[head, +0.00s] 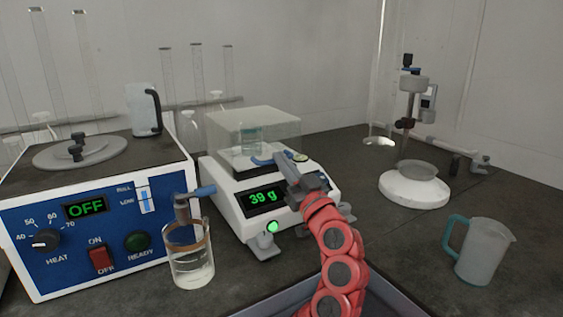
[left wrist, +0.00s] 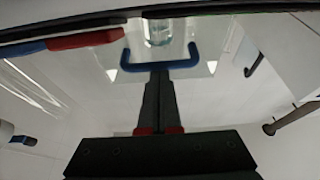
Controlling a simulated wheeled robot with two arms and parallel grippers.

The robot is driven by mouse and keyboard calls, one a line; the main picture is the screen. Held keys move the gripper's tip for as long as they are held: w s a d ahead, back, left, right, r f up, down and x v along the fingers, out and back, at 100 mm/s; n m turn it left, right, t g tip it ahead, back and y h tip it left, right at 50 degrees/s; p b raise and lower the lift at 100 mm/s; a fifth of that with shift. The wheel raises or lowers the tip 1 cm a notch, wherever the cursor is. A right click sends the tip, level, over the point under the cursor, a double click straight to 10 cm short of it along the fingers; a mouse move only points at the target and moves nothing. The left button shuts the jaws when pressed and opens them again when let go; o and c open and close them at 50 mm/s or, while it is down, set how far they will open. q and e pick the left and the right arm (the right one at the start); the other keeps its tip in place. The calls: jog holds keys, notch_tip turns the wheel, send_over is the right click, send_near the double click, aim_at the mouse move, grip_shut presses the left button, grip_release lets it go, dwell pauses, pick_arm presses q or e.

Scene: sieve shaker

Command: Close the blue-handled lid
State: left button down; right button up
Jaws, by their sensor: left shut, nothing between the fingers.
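The clear lid (head: 228,126) stands over the weighing area of the white balance (head: 225,187), with a beaker (head: 250,140) inside. Its blue handle (head: 262,162) is at the front edge, and it shows as a bracket in the left wrist view (left wrist: 160,66). I cannot tell whether the lid is fully down. My left gripper (head: 281,161) is shut and empty, its fingertips (left wrist: 159,74) at the handle's middle; I cannot tell whether they touch. The gripper hides part of the balance's front. My right gripper is not in view.
A blue-fronted heater unit (head: 110,222) stands left, with a beaker of clear liquid (head: 188,262) before it. A jug with a teal handle (head: 484,252) and a white round-based device (head: 413,190) stand right. Bench between balance and jug is clear.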

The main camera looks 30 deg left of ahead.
pick_arm(q)
jog(key=shift+w+a+f, duration=0.1)
jog(key=shift+f, duration=0.75)
jog(key=shift+s+d+f+h, duration=0.1)
jog(key=shift+s+d+h, duration=0.15)
jog(key=shift+d, duration=0.2)
jog(key=s+d+p, duration=0.1)
jog(key=s+d, duration=0.2)
jog(key=d, duration=0.4)
jog(key=s+d+p, duration=0.1)
jog(key=s+d, duration=0.3)
jog(key=d, duration=0.3)
jog(key=shift+s+d, duration=0.15)
jog(key=shift+s, duration=0.15)
